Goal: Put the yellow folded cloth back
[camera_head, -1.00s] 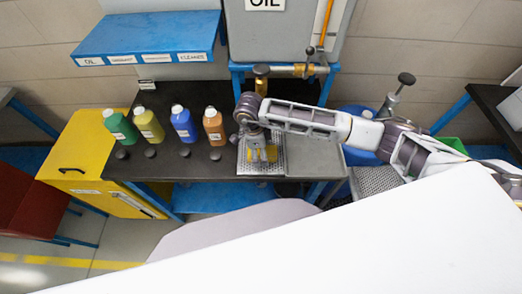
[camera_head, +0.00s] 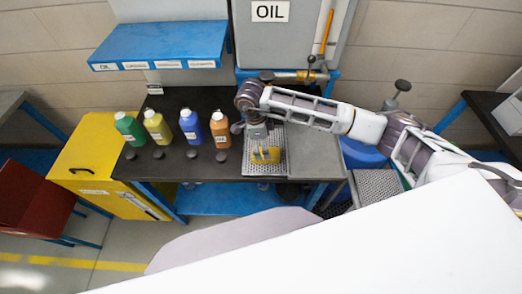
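The yellow folded cloth (camera_head: 265,160) shows as a small yellow patch over the perforated metal tray (camera_head: 277,168) on the dark bench. My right gripper (camera_head: 264,152) points down at the cloth from above, its fingertips overlapping the yellow in the picture. The fingers and part of the cloth blend together at this size, so I cannot tell whether they grip it or whether the cloth is off the tray. My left gripper is not in view.
Green, yellow-green, blue (camera_head: 189,127) and orange (camera_head: 219,130) bottles stand left of the tray, with black caps before them. A labelled blue shelf (camera_head: 160,42) overhangs behind. An OIL-marked grey cabinet (camera_head: 283,45) stands at the back. A plain plate (camera_head: 312,165) lies right of the tray.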

